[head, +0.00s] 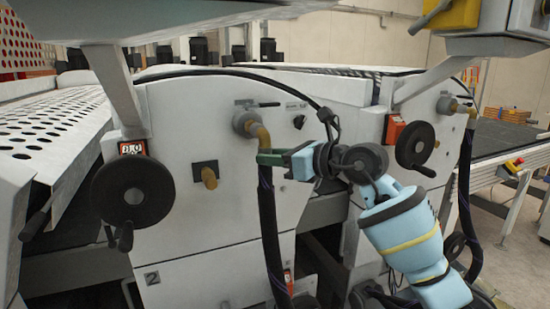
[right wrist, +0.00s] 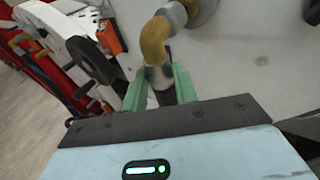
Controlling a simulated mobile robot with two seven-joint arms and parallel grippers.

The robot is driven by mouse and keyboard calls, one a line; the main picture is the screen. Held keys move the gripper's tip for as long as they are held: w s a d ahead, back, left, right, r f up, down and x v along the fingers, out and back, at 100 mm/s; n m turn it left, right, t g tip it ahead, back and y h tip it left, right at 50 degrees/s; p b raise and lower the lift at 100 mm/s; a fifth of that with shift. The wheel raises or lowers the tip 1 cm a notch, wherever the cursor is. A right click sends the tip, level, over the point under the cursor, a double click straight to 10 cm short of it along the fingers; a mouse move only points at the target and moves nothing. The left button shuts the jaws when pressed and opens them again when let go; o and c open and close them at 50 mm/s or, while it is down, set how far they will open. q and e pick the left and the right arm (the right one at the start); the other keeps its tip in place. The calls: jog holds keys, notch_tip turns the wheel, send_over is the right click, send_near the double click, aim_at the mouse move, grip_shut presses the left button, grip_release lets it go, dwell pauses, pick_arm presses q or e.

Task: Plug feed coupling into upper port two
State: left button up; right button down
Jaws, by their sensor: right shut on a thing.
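My right gripper (head: 270,157) comes in from the right and is shut around the feed coupling (head: 261,137), a brass elbow with a metal collar on top of a black hose (head: 270,225). In the right wrist view the green fingers (right wrist: 160,86) lie on both sides of the collar (right wrist: 158,74), below the brass elbow (right wrist: 154,40). The elbow's upper end meets a round grey port fitting (head: 243,121) high on the white panel marked 2. I cannot tell how deep it sits. My left gripper is not in view.
A black handwheel (head: 132,192) and a short brass stub (head: 209,178) are left of the hose. Another handwheel (head: 415,145) and a second hose (head: 464,190) are at the right. A black cable (head: 240,72) arches above. Grey beams cross the top.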

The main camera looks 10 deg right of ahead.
jog(key=shift+w+a+r, duration=0.1)
jog(key=shift+w+a, duration=0.05)
jog(key=shift+w, duration=0.55)
jog(key=c, duration=1)
grip_release()
jog(key=shift+b+v, duration=0.3)
jog(key=shift+v, duration=3.6)
